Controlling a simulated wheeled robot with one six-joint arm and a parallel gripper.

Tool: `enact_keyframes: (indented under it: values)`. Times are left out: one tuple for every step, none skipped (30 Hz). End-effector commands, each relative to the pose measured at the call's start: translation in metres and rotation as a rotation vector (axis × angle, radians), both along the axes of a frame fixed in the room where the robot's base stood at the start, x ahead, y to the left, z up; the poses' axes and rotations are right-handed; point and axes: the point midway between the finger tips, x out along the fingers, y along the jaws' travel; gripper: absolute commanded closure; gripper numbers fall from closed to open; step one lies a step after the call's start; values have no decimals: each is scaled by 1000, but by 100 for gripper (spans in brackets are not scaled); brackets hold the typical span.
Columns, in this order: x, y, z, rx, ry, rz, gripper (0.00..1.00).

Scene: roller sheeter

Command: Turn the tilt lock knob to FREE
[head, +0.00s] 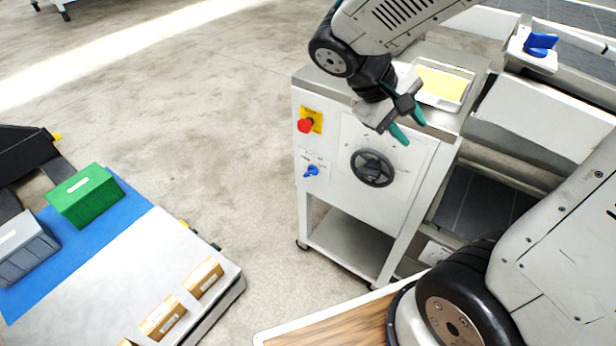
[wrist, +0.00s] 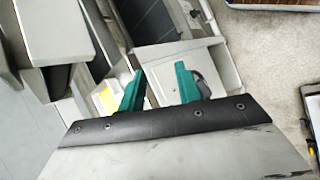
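A small blue knob (head: 311,171) sits on the white front panel of the machine cabinet (head: 330,190), below a red knob on a yellow plate. Small markings surround it, too small to read. A larger blue handle (head: 540,43) sits on a white plate at the upper right. I cannot read which one is the tilt lock. My gripper (head: 408,125) has teal fingers set apart, with nothing between them. It hangs in front of the cabinet's upper edge, above the black handwheel and to the right of the small blue knob. The fingers also show in the wrist view (wrist: 160,90).
A black handwheel (head: 372,168) projects from the panel. The red knob (head: 306,125) is at its upper left. A tray with a yellow sheet (head: 441,84) lies on top. A cart with a green box (head: 85,196) stands left. The floor between is clear.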

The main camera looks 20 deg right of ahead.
Motion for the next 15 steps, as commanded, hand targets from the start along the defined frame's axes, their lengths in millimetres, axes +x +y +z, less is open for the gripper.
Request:
enact_keyframes:
  values:
    - [17,-1,-11,-68,35,44,66]
    - [26,-2,-17,-109,46,71,66]
    - [39,-2,-24,-162,61,108,66]
    - [49,-2,-30,-200,70,138,66]
    - [59,-1,-36,-237,79,168,66]
    - [73,1,-46,-286,88,213,66]
    - [83,2,-53,-321,94,246,66]
    - [92,4,-61,-356,99,282,66]
    - [105,8,-72,-399,105,331,66]
    - [115,12,-81,-431,108,369,66]
    - [124,16,-91,-460,112,408,66]
    - [136,22,-104,-498,113,463,66]
    - [145,26,-115,-523,113,504,66]
    - [153,32,-126,-548,113,548,66]
    - [163,39,-142,-577,112,606,66]
